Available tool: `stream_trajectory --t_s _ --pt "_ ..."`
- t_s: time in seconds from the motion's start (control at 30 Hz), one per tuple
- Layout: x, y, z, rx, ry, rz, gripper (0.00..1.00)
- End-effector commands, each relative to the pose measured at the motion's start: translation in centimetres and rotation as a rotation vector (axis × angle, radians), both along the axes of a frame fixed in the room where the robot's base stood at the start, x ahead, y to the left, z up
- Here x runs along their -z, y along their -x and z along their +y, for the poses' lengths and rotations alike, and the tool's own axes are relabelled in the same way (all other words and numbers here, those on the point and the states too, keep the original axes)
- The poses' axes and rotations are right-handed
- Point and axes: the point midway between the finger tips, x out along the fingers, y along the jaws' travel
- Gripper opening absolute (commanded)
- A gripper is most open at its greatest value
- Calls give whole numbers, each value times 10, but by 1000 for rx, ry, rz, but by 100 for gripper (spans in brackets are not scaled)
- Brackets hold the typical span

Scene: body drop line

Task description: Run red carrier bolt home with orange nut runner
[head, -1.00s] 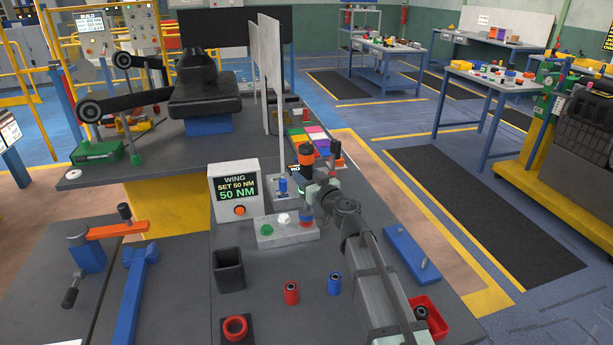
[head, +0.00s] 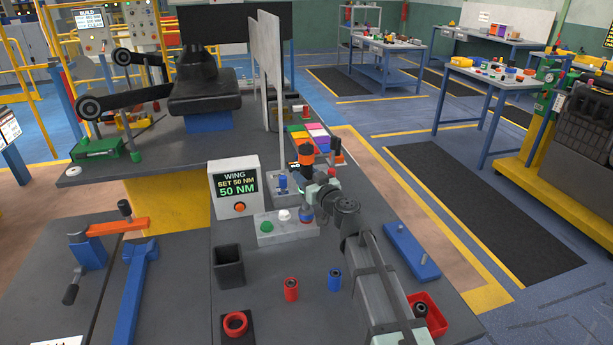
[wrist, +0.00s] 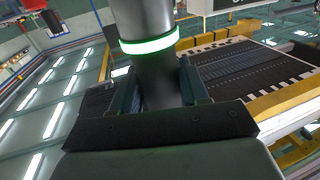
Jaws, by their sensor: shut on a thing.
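My gripper (head: 312,190) is shut on the orange nut runner (head: 307,157), an upright tool with an orange band and black parts, over the back right of the near bench. In the wrist view, the fingers (wrist: 160,88) close on the runner's grey cylindrical body (wrist: 155,25), which has a lit green ring. The runner's lower end is hidden by my gripper, so I cannot tell what it touches. The red carrier bolt cannot be made out clearly. A small red part with a dark top (head: 336,150) stands just right of the runner.
A controller (head: 235,190) reads "WING SET 50 NM 50 NM".

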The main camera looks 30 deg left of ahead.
Motion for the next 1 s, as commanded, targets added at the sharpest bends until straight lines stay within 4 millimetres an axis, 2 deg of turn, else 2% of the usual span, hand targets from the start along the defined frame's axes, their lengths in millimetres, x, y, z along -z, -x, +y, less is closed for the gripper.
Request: stream_trajectory --t_s 1.0 --pt "4 0 0 0 -1 0 0"
